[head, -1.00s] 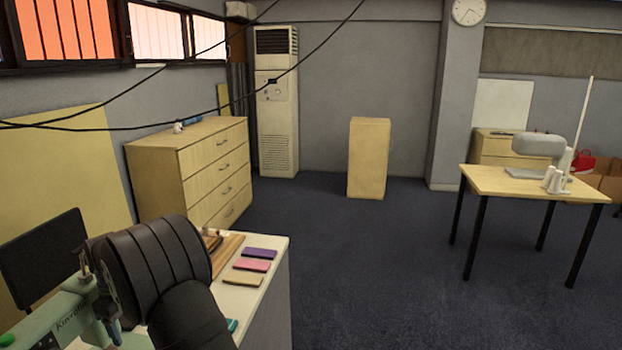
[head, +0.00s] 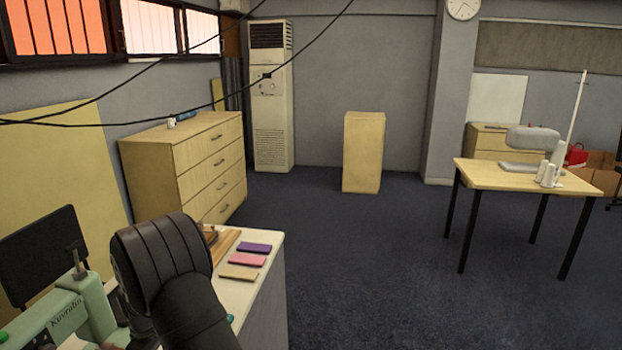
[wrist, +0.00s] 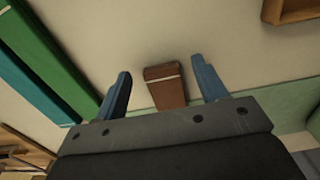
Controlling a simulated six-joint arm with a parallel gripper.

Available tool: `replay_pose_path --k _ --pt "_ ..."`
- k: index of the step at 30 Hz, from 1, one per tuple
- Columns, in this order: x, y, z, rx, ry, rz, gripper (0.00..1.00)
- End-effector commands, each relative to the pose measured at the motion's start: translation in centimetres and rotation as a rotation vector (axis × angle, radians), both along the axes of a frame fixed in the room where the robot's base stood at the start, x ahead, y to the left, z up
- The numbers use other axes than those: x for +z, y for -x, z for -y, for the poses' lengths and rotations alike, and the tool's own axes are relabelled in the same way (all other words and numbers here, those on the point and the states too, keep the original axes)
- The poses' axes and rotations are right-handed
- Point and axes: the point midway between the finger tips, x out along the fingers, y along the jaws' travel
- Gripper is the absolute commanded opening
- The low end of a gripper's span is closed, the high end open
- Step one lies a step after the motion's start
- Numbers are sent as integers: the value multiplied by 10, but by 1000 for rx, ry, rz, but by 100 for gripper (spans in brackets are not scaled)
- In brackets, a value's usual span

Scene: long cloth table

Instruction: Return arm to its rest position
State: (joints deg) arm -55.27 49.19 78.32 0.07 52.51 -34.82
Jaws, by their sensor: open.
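My gripper (wrist: 164,90) is open in the wrist view, its two blue fingers spread apart above the pale table (wrist: 160,48). A brown block-like thing (wrist: 167,92) with a light stripe shows between the fingers; I cannot tell how far below them it lies. Nothing is seen gripped. In the head view my dark arm is bent over the near left end of the table (head: 263,272), and the gripper itself is hidden.
Purple (head: 254,247), pink (head: 247,260) and tan (head: 239,272) folded cloths lie on the table beside a wooden board (head: 224,244). A pale green sewing machine (head: 65,318) stands at lower left, close to my arm. Green cloth (wrist: 52,60) shows in the wrist view.

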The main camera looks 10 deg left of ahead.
Motion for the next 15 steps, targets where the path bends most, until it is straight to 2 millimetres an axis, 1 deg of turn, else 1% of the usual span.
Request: replay_pose_path --k 1,5,9,12,15 --pt "1 0 11 -2 0 0 66" --pt "3 0 37 -2 0 0 66" --pt "28 0 41 0 -4 3 66" --pt "42 0 43 0 -3 2 66" --pt "52 0 45 0 -1 1 66"
